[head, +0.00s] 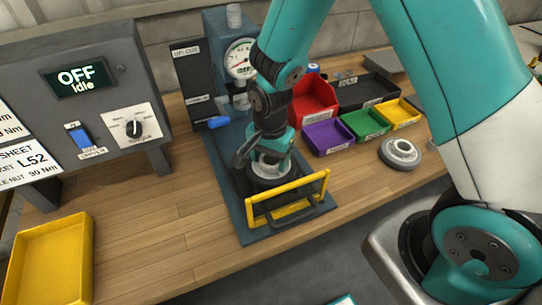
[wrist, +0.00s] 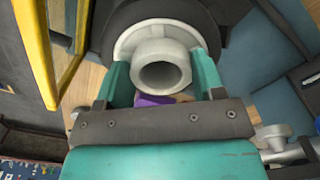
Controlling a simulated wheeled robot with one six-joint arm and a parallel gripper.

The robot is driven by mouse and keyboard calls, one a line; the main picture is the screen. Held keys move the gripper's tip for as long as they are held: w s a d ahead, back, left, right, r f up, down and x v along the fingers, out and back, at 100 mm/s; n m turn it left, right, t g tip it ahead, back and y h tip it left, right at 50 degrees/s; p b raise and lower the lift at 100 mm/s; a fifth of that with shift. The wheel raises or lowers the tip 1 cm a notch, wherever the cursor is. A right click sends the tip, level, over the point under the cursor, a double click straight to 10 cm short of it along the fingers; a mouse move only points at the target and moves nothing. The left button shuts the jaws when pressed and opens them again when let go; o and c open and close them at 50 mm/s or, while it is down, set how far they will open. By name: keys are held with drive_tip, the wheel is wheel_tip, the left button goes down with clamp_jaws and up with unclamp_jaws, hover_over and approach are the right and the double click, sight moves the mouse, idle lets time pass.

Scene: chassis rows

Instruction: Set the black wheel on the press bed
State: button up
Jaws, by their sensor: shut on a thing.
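The black wheel (head: 258,184) has a dark tyre and a pale grey hub. In the head view it is over the blue-grey base of the press (head: 222,168), behind the yellow guard frame (head: 288,198). My gripper (head: 268,160) comes down from above onto it. In the wrist view my gripper's teal fingers (wrist: 162,80) are shut on the wheel's hub (wrist: 130,42), with the tyre (wrist: 215,22) behind. The bed under the wheel is hidden, and I cannot tell whether the wheel touches it.
A control box (head: 90,95) reading OFF, Idle stands left. A yellow tray (head: 50,230) is at front left. Red (head: 313,98), purple (head: 327,138), green (head: 365,124) and yellow (head: 400,112) bins sit right of the press. A grey wheel-like part (head: 400,153) lies near them.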

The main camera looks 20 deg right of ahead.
drive_tip(key=shift+f, duration=0.15)
drive_tip(key=shift+f, duration=0.3)
drive_tip(key=o, duration=1.2)
wheel_tip(320, 180, up, 18)
drive_tip(key=shift+f+b, duration=0.25)
drive_tip(key=shift+b, duration=0.35)
drive_tip(key=s+a+r+n+y, duration=0.1)
drive_tip(key=s+r+n, duration=0.1)
drive_tip(key=s+n, duration=0.3)
drive_tip(key=s+a+r+n+y, duration=0.1)
drive_tip(key=s+n, duration=0.5)
drive_tip(key=s, duration=0.1)
drive_tip(key=s+a+r+n+y, duration=0.2)
drive_tip(key=s+n, duration=0.4)
drive_tip(key=shift+s+r, duration=0.15)
drive_tip(key=shift+r, duration=0.15)
